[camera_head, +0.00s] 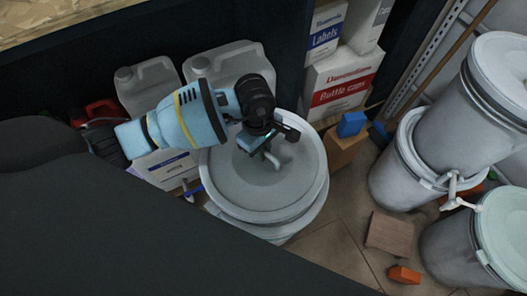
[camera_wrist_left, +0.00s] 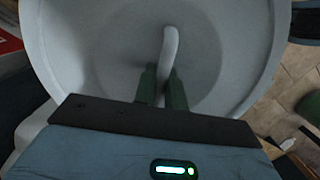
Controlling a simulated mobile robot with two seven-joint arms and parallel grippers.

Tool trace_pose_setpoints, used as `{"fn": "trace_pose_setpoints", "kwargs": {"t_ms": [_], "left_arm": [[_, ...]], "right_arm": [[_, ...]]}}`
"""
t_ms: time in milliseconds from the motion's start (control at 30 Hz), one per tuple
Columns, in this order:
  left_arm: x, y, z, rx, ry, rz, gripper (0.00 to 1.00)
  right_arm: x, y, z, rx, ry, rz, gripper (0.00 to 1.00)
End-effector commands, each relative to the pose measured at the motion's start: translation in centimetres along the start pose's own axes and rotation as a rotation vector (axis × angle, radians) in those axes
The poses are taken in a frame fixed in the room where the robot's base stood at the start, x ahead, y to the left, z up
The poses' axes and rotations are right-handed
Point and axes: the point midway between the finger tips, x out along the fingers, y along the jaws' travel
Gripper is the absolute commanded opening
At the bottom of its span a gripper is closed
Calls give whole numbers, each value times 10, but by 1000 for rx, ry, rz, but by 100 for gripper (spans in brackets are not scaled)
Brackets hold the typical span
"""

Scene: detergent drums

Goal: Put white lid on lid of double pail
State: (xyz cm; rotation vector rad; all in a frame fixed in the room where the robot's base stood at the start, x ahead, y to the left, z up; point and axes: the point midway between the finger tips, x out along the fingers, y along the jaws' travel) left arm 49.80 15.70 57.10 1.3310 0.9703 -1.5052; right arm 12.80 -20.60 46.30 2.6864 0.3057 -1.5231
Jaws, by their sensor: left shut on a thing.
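A round white-grey lid (camera_head: 225,180) with a raised rim lies level at the middle of the head view, directly over a pail (camera_head: 283,232) whose rim shows just below it. I cannot tell whether a small gap is between them. My left gripper (camera_head: 268,150) is above the lid's middle, shut on its curved handle. In the left wrist view the fingers (camera_wrist_left: 161,88) pinch the handle (camera_wrist_left: 170,45), with the lid's dish around it. At the right, one lidded pail (camera_head: 465,110) stands on another pail (camera_head: 395,183). My right gripper is not in view.
White jugs (camera_head: 232,62) and a Bottle caps box (camera_head: 340,82) stand behind the lid. A blue block (camera_head: 351,124) rests on a brown box. A green-lidded pail (camera_head: 455,245) is at the lower right. Small blocks (camera_head: 404,275) lie on the tiled floor.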

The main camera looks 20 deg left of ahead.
Motion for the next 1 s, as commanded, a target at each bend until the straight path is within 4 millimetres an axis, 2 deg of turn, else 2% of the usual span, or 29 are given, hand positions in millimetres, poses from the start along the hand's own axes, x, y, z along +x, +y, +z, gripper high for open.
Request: {"fn": "trace_pose_setpoints", "kwargs": {"t_ms": [100, 467, 500, 633, 1000], "left_arm": [[15, 0, -1, 0, -2, 0, 0], [18, 0, -2, 0, 0, 2, 0], [18, 0, -2, 0, 0, 1, 16], [17, 0, -2, 0, 0, 1, 33], [13, 0, -2, 0, 0, 3, 34]], "right_arm": [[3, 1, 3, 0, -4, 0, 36], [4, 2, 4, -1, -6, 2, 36], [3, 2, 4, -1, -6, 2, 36], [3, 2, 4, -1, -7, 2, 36], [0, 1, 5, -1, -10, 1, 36]]}}
